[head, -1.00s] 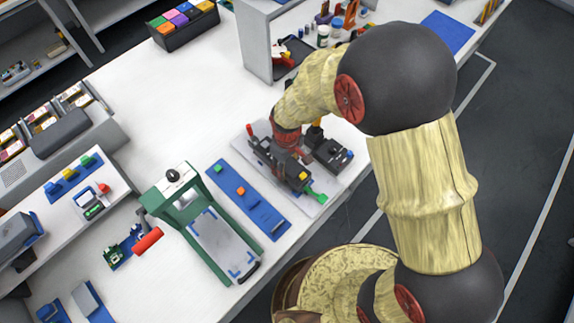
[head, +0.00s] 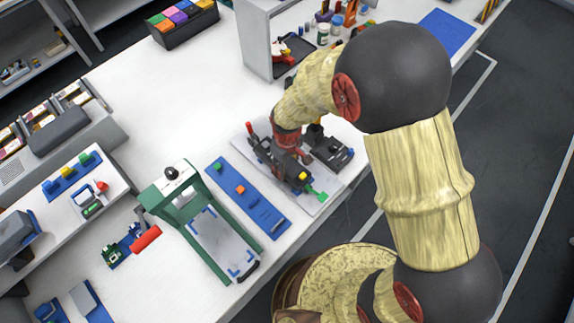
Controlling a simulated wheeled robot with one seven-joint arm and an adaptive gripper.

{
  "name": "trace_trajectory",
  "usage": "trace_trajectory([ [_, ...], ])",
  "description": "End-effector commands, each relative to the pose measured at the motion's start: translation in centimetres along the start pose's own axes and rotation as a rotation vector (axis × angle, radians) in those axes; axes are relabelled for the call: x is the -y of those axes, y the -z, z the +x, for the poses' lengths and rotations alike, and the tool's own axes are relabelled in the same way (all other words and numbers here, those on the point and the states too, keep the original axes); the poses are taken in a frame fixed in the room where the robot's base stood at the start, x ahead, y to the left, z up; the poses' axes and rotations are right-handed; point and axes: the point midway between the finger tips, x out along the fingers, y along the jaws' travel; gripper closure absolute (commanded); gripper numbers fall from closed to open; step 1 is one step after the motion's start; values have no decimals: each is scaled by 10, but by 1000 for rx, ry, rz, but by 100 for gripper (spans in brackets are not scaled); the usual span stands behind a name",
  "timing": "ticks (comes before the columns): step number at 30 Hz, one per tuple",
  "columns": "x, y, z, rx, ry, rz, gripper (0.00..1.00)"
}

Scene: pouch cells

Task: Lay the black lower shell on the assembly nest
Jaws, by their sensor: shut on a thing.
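My gripper (head: 304,157) reaches down from the red wrist over a light grey plate near the table's front edge. Its jaws are shut on a dark piece, taken as the black lower shell, which is hard to separate from the dark parts around it. A dark fixture (head: 276,165) with red, yellow and green details stands on the plate beside the gripper. Another black block (head: 336,154) lies just to the right. I cannot tell which part is the assembly nest, or whether the held piece touches it. The fingertips are partly hidden by the wrist and dark parts.
A blue strip (head: 256,207) with small coloured blocks lies left of the plate. A green press (head: 168,198) with a red handle stands further left. A grey shelf unit (head: 255,45) and small bottles are behind.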

Motion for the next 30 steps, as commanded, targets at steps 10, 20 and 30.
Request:
trace_trajectory([
  [10, 0, 0, 5, -1, 0, 0, 47],
  [20, 0, 0, 5, 0, 0, 0, 31],
  [30, 0, 0, 0, -1, 0, 0, 31],
])
